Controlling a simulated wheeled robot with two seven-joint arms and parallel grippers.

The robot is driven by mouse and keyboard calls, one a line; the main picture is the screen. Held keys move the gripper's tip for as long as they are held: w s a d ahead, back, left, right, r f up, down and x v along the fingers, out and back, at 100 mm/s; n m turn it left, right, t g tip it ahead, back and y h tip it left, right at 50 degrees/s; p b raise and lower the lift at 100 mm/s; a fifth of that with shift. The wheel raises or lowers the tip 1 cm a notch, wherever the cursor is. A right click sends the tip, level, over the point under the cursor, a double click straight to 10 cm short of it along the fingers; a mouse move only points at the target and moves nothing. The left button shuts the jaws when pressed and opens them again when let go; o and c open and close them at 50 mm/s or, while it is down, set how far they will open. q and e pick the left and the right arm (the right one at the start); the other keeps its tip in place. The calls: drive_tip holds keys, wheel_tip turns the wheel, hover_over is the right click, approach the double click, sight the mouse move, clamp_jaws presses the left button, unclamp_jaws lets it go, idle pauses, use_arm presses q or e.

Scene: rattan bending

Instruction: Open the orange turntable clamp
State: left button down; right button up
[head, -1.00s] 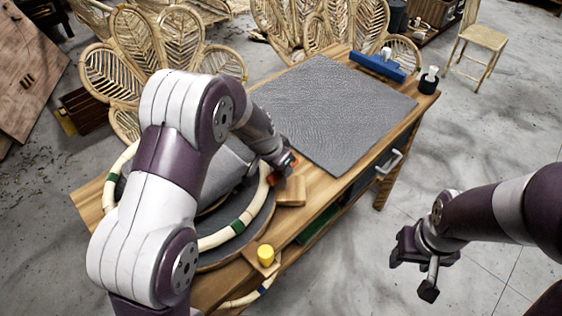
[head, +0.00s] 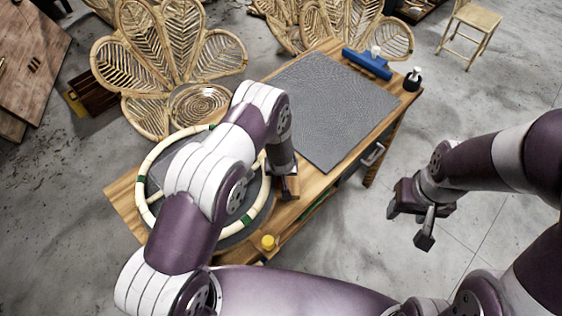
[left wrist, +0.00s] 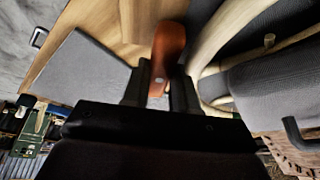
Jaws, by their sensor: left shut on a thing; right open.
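The orange clamp (left wrist: 168,45) shows as an orange lever in the left wrist view, running between the two fingers of my left gripper (left wrist: 160,88). The gripper is shut on it. In the head view my left gripper (head: 288,188) is at the right edge of the round grey turntable (head: 155,178), and the clamp is hidden there. A cream rattan ring (head: 146,165) with green bands lies on the turntable, partly behind my left arm. My right gripper (head: 408,226) is open and empty, over the floor right of the bench.
The wooden bench (head: 120,200) carries a grey mat (head: 330,110), a blue tool (head: 367,64), a dark bottle (head: 413,80) and a yellow knob (head: 268,242) near the turntable. A drawer handle (head: 373,154) sticks out at the bench's right side.

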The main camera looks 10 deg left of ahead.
use_arm(q)
drive_tip(key=shift+f+n, duration=0.1)
drive_tip(key=shift+n, duration=0.2)
drive_tip(key=c, duration=0.9)
unclamp_jaws()
drive_tip(key=v, duration=1.2)
drive_tip(key=shift+d+r, duration=0.1)
drive_tip(key=shift+r, duration=0.25)
